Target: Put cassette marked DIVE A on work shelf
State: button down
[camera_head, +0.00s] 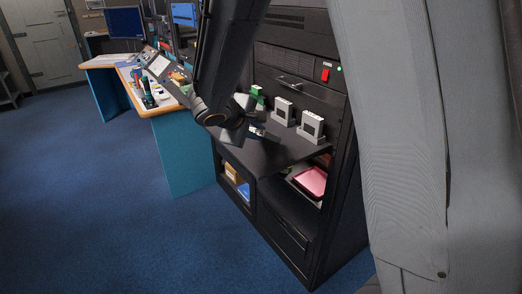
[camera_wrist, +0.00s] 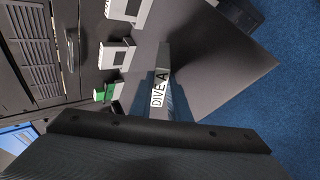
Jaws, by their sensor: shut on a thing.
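The cassette marked DIVE A (camera_wrist: 158,92) is a dark block with a white label, seen in the wrist view. My gripper (camera_head: 243,122) is shut on it over the work shelf. The label end also shows small in the head view, just right of the gripper (camera_head: 257,131). The work shelf (camera_head: 272,156) is a flat dark board standing out from the black rack; it also fills the middle of the wrist view (camera_wrist: 220,70). I cannot tell whether the cassette touches the shelf. My gripper and arm hide part of the cassette and shelf.
Two white-grey holders (camera_head: 283,112) (camera_head: 311,128) and a green piece (camera_head: 257,96) stand along the back of the shelf. The shelf's front and outer part is bare. A pink tray (camera_head: 311,180) lies below, and a desk (camera_head: 160,104) stands to the left.

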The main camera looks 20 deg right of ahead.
jog(key=c, duration=1.8)
grip_release()
jog(key=shift+c, duration=0.2)
jog(key=p+v, duration=0.3)
jog(key=v, duration=0.5)
notch_tip(320, 180, up, 8)
jog(key=s+a+p, duration=0.2)
jog(key=p, duration=0.3)
jog(key=s+d+f+m+g+y+b, duration=0.1)
jog(key=s+d+f+m+g+y, duration=0.1)
jog(key=s+f, duration=0.5)
jog(key=s+d+f+m+g+y+b, duration=0.2)
jog(key=s+d+f+m+g+y, duration=0.1)
jog(key=s+f+m, duration=0.4)
jog(key=shift+s+d+f+g+y, duration=0.3)
jog(key=shift+s+d+f+y, duration=0.55)
jog(key=shift+s, duration=1.05)
